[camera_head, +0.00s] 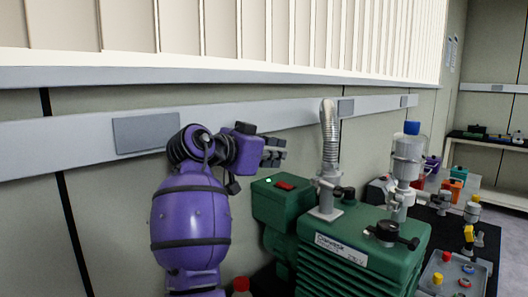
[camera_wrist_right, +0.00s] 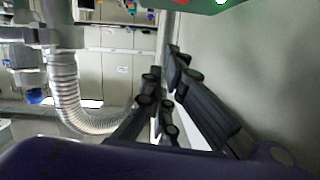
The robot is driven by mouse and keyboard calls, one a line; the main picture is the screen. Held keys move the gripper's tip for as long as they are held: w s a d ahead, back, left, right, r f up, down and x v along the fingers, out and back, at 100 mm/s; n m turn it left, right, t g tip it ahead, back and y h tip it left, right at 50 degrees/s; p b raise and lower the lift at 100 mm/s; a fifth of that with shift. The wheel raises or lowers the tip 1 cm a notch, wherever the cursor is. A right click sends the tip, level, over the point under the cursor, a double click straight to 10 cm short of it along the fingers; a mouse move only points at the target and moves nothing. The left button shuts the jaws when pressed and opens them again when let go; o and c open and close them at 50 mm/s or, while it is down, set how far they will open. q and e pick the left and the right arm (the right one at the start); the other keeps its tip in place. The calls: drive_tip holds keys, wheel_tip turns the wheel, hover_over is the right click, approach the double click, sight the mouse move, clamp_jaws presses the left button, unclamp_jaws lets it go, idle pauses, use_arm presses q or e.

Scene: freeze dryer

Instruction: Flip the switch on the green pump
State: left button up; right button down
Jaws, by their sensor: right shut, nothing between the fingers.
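The green pump (camera_head: 350,255) stands at the lower middle of the head view. On its raised box at the left are a red rocker switch (camera_head: 285,186) and a small lit green light (camera_head: 268,180). My right gripper (camera_head: 280,150) is shut and empty, above and behind the switch box, near the wall; it looks apart from the switch. In the right wrist view its fingers (camera_wrist_right: 165,105) are together, and a strip of the green pump (camera_wrist_right: 185,5) with the lit light shows at the top edge. My left gripper is not in view.
A ribbed metal hose (camera_head: 329,135) rises from the pump just right of my gripper; it also shows in the wrist view (camera_wrist_right: 75,95). A grey rail (camera_head: 60,140) runs along the wall close behind my arm.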

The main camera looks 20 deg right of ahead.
sight(285, 185)
drive_tip(key=shift+x, duration=1.05)
wheel_tip(285, 185, down, 3)
drive_tip(key=shift+w+r, duration=0.2)
drive_tip(key=shift+a+f, duration=0.15)
drive_tip(key=shift+f, duration=0.55)
drive_tip(key=shift+w, duration=0.1)
drive_tip(key=shift+p, duration=0.3)
